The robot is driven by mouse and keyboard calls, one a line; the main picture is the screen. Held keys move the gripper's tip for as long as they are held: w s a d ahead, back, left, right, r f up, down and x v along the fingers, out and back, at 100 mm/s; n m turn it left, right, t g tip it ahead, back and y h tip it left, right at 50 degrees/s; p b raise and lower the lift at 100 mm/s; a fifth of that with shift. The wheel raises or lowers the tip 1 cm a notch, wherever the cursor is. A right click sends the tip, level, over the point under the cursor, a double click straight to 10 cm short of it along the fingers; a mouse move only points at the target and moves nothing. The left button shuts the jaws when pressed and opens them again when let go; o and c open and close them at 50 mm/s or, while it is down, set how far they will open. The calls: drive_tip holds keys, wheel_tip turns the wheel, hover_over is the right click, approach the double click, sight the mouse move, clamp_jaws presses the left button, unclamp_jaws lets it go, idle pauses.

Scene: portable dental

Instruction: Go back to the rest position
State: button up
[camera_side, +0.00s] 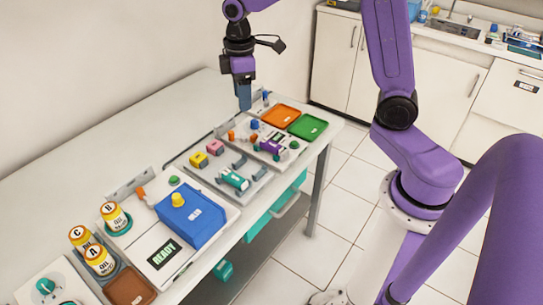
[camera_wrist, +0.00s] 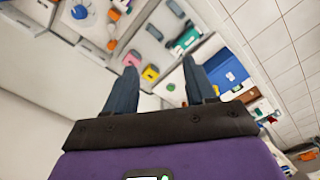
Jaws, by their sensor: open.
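My gripper (camera_side: 244,106) hangs pointing down above the far part of the long table (camera_side: 95,135), near the back-right trays. In the wrist view my gripper (camera_wrist: 160,72) shows its two dark blue fingers spread apart, with nothing held between them. A pink block (camera_side: 215,147) and a yellow block (camera_side: 198,160) sit on a grey tray in front of it. They also show beyond the fingers in the wrist view, the pink block (camera_wrist: 131,59) and the yellow block (camera_wrist: 150,73). The gripper looks clear of them. No marker for a rest position shows.
An orange tray (camera_side: 280,116) and a green tray (camera_side: 308,127) lie at the table's right end. A blue box (camera_side: 190,222), teal cylinder (camera_side: 234,180) and several yellow bottles (camera_side: 99,259) stand nearer the front. The left side of the table is bare.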

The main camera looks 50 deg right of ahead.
drive_tip(key=s+a+n, duration=0.2)
drive_tip(key=s, duration=2.6)
drive_tip(key=shift+s+f, duration=0.15)
drive_tip(key=shift+f, duration=0.05)
